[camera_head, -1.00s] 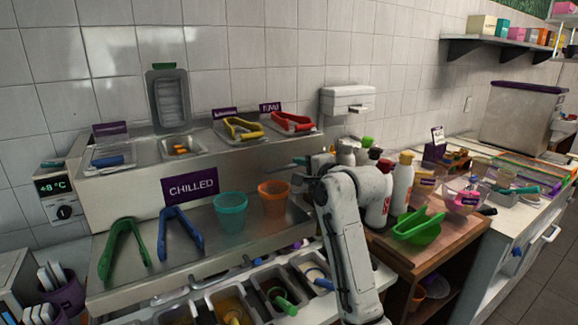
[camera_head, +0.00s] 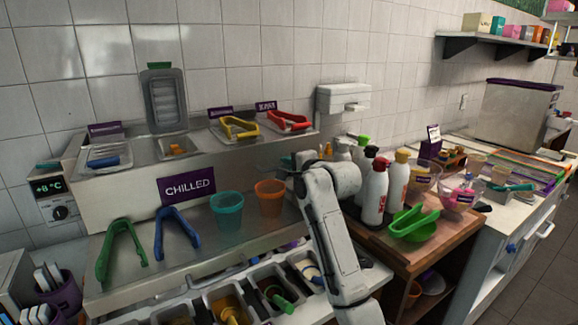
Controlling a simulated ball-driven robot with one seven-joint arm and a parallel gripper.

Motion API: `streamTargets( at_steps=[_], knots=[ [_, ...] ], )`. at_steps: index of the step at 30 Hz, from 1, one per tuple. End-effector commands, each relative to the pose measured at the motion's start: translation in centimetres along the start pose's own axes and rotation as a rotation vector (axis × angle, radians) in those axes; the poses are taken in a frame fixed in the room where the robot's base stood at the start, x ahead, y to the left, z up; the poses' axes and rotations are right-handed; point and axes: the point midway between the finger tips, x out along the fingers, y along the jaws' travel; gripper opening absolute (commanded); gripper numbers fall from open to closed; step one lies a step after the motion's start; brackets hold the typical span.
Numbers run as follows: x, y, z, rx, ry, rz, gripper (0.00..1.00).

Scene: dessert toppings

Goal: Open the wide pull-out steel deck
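The wide steel deck (camera_head: 165,272) is a flat metal shelf below the purple CHILLED sign (camera_head: 187,186). Green tongs (camera_head: 120,250), blue tongs (camera_head: 177,232), a teal cup (camera_head: 227,212) and an orange cup (camera_head: 270,198) stand on it. Topping pans (camera_head: 228,300) show along its front edge. I cannot tell how far the deck is pulled out. My white arm rises in front of the deck's right end. My gripper is mostly hidden behind the arm's bend, above the deck's right end, and its fingers cannot be made out.
An upper steel ledge (camera_head: 203,153) holds trays and tongs. A purple bin (camera_head: 62,297) stands at the lower left. Pans fill the area before the deck.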

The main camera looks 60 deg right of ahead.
Motion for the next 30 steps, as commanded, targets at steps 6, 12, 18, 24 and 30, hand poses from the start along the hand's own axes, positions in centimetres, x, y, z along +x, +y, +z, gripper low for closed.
streamTargets(
  at_steps=[6,12,18,24,30],
  knots=[
    [0.0,0.1,0.0,0.000,0.000,0.002,0.00],
    [0.0,0.1,0.0,0.000,0.000,0.002,0.00],
    [-0.9,0.1,0.0,0.002,0.000,0.002,0.00],
    [-3.2,0.7,0.1,0.003,-0.002,0.004,0.00],
    [-3.7,1.0,-0.1,0.001,0.001,0.004,0.00]
  ],
)
